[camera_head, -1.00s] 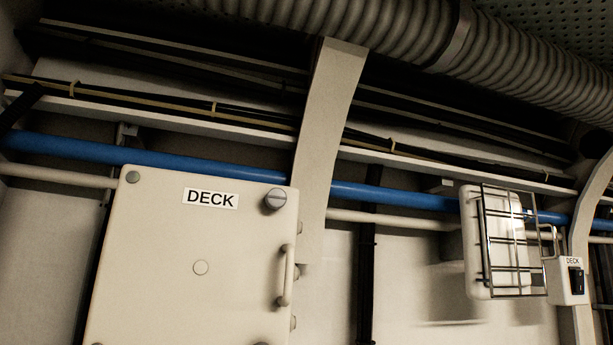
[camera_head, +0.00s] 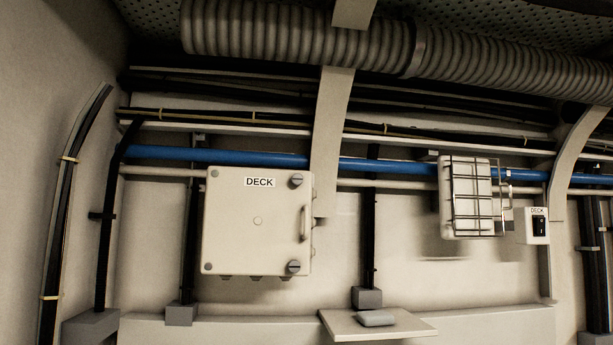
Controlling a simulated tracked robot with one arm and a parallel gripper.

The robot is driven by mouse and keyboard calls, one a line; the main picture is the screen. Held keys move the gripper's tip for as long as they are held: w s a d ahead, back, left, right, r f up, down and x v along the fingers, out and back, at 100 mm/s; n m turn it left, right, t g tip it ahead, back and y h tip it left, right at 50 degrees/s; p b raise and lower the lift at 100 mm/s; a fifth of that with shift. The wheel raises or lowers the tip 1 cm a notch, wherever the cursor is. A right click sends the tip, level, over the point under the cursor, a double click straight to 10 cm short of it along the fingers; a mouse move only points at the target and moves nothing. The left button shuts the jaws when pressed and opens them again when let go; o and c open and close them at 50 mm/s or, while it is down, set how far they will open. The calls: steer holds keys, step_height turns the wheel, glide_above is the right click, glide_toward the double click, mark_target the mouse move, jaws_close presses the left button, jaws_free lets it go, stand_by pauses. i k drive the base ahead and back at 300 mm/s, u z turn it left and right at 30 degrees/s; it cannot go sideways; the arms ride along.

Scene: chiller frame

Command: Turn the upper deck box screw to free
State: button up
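The deck box (camera_head: 258,245) is a pale square box with a DECK label, mounted on the wall left of centre. Its upper screw (camera_head: 296,180) is a round grey slotted head at the box's upper right corner; the slot looks roughly horizontal. A similar lower screw (camera_head: 293,267) sits at the lower right corner. A vertical handle (camera_head: 304,223) stands on the right edge between them. The box lid appears closed. My gripper is not in view.
A curved frame rib (camera_head: 330,130) runs down just right of the box. A caged lamp (camera_head: 466,198) and a small DECK switch (camera_head: 538,226) are farther right. A blue pipe (camera_head: 400,167) passes above the box. A shelf (camera_head: 345,325) juts out below.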

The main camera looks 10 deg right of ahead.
mark_target(297, 179)
steer(key=z, duration=0.45)
steer(key=i, duration=0.85)
steer(key=z, duration=0.55)
